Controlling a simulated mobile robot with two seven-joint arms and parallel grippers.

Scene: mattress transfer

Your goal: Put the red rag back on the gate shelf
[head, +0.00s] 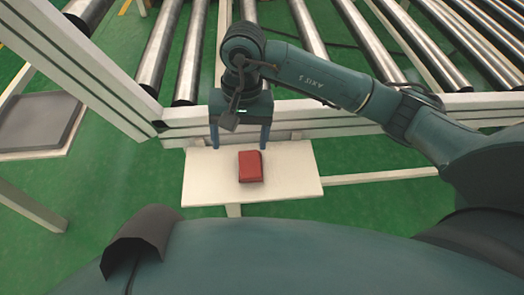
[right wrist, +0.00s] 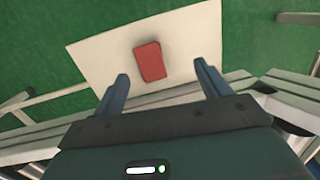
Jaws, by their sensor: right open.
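The red rag (head: 250,167) is a small folded block lying on the white gate shelf (head: 300,180), near its middle. In the right wrist view the rag (right wrist: 150,61) lies on the white shelf (right wrist: 100,55), beyond the fingertips and between their lines. My right gripper (head: 238,148) is open and empty, at the roller-side edge of the shelf, with its two blue fingers apart. In the right wrist view the open fingers (right wrist: 160,77) do not touch the rag. My left gripper is not in view.
A white rail (head: 330,118) of the roller conveyor runs just behind the shelf, with metal rollers (head: 195,50) beyond it. A grey panel (head: 40,122) lies on a frame at the left. Green floor shows around the shelf.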

